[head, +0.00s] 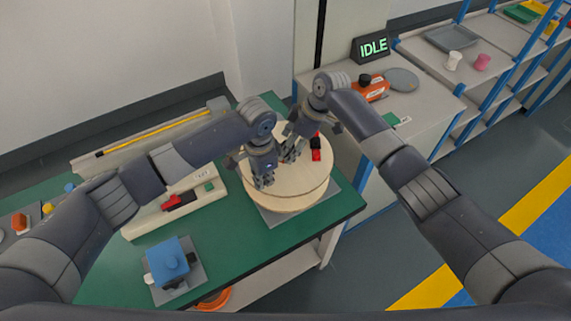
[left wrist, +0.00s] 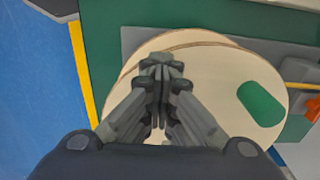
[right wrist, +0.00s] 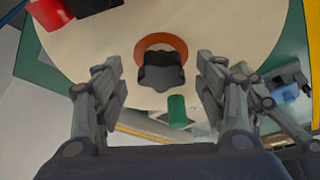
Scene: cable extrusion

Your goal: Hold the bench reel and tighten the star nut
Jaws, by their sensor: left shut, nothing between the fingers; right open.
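The bench reel (head: 308,187) has round pale wooden flanges and lies flat on a grey plate on the green bench. It also shows in the left wrist view (left wrist: 215,75). The black star nut (right wrist: 160,72) sits at the reel's centre over an orange ring (right wrist: 163,42); my grippers hide it in the head view. My left gripper (head: 264,184) is shut and empty over the near left part of the reel; I cannot tell whether it touches. My right gripper (head: 291,157) is open above the reel, its fingers apart on either side of the nut, not closed on it.
A green patch (left wrist: 260,103) and a red-and-black item (head: 316,154) show at the reel. A blue device (head: 169,262) stands at the bench's near left. A beige unit (head: 150,218) lies left of the reel. An IDLE sign (head: 373,48) stands on the side cabinet.

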